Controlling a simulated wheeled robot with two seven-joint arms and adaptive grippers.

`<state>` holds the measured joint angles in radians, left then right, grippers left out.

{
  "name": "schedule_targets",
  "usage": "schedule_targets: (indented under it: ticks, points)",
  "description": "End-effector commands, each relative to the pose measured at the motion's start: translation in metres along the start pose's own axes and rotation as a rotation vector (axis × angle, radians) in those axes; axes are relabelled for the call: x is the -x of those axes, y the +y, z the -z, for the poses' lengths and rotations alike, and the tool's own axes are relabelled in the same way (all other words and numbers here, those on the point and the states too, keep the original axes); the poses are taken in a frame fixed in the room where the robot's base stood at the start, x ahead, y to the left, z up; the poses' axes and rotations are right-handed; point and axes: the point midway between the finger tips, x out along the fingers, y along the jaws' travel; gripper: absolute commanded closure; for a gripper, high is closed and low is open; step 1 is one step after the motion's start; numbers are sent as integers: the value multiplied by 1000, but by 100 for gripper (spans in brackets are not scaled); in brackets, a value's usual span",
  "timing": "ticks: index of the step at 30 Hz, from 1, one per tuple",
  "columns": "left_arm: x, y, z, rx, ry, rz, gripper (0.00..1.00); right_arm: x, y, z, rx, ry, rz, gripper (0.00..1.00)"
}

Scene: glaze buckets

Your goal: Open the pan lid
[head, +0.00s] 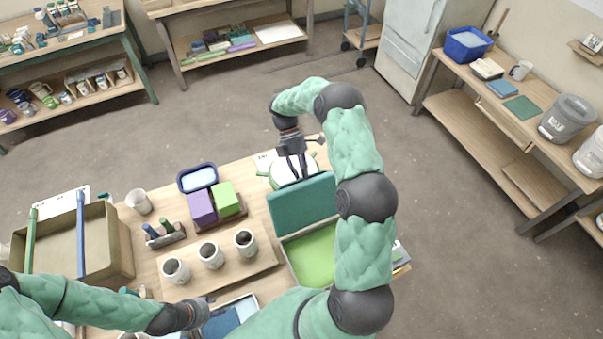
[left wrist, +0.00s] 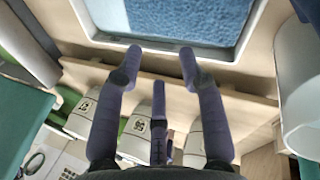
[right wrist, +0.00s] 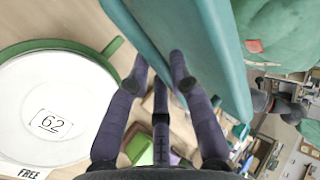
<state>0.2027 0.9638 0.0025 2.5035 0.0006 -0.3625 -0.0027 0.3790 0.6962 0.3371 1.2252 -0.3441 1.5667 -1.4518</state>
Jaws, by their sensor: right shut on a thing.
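The pan (head: 318,262) is a shallow tray with a bright green inside, right of centre on the table in the head view. Its teal lid (head: 300,208) stands raised and tilted at the pan's far side, leaving the green inside visible. My right gripper (head: 297,172) is shut on the lid's upper edge; the lid (right wrist: 205,45) fills the upper middle of the right wrist view, against the fingers (right wrist: 160,65). My left gripper (head: 208,300) is open and empty near a blue tray (head: 222,318). In the left wrist view its fingers (left wrist: 160,52) are spread.
A white round container with a green rim (right wrist: 40,110) stands just beyond the lid. Several white cups (head: 211,255) stand on a board left of the pan. Purple (head: 202,208) and green blocks (head: 224,198) and a brown bin (head: 120,255) are further left.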

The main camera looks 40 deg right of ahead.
Motion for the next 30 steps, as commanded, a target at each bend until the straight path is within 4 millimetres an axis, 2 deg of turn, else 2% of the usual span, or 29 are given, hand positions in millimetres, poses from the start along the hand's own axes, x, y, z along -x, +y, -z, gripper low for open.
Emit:
schedule_targets:
  ticks: [1,9,10,12,30]
  points:
    - [-2,-1,0,0,0,0,60,-10,9,1,3,0,-8,100]
    - [-2,-1,0,0,0,0,60,-9,9,1,3,-1,-11,100]
    - [-2,-1,0,0,0,0,60,-9,9,1,3,-1,-11,76]
    - [-2,-1,0,0,0,0,60,-9,9,1,3,-1,-11,56]
    - [-1,0,0,0,0,0,60,-2,7,1,2,0,-21,54]
